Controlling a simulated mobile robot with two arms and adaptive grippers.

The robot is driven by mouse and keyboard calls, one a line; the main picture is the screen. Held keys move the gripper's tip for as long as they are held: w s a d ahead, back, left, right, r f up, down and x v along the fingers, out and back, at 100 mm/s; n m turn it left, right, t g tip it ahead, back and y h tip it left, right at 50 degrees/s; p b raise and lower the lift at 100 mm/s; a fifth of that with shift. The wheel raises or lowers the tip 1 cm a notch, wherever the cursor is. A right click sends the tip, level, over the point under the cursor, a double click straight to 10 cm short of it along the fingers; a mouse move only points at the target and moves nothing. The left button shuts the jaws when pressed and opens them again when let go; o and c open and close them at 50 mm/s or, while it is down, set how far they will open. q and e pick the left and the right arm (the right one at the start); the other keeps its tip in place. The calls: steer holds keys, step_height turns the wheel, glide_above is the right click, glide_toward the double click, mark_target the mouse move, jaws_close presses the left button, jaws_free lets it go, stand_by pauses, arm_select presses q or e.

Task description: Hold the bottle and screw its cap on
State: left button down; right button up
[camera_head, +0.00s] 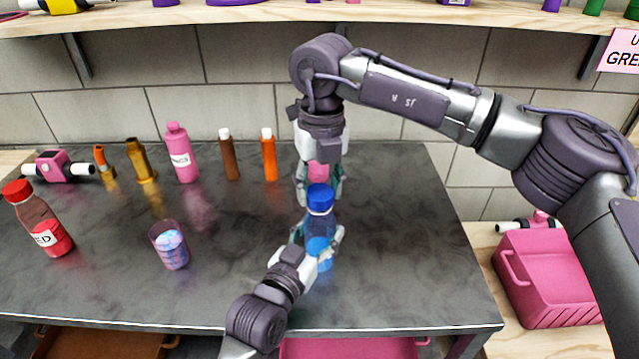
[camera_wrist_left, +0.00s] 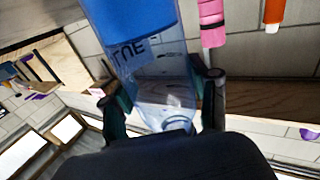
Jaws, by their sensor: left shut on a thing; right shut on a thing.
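The bottle (camera_head: 320,222) is clear with blue liquid and stands upright at the middle of the dark table. In the left wrist view the bottle (camera_wrist_left: 165,75) appears upside down, with a partly readable label. My left gripper (camera_head: 319,238) is shut around its body; its fingers also show on both sides in the left wrist view (camera_wrist_left: 162,92). The blue cap (camera_head: 320,195) is at the bottle's top and looks upright. My right gripper (camera_head: 319,188) points down from above, shut on the cap. Whether the cap touches the neck cannot be told.
Behind stand a pink bottle (camera_head: 180,152), a brown bottle (camera_head: 229,155) and an orange bottle (camera_head: 269,156). A red bottle (camera_head: 45,220) and a cup (camera_head: 169,245) are at left. A pink bin (camera_head: 545,275) is beyond the table's right edge. The table's right side is clear.

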steer(key=shift+f, duration=0.15)
steer(key=m, duration=1.7)
steer(key=shift+m, duration=0.3)
steer(key=m, duration=0.5)
steer(key=o, duration=0.7)
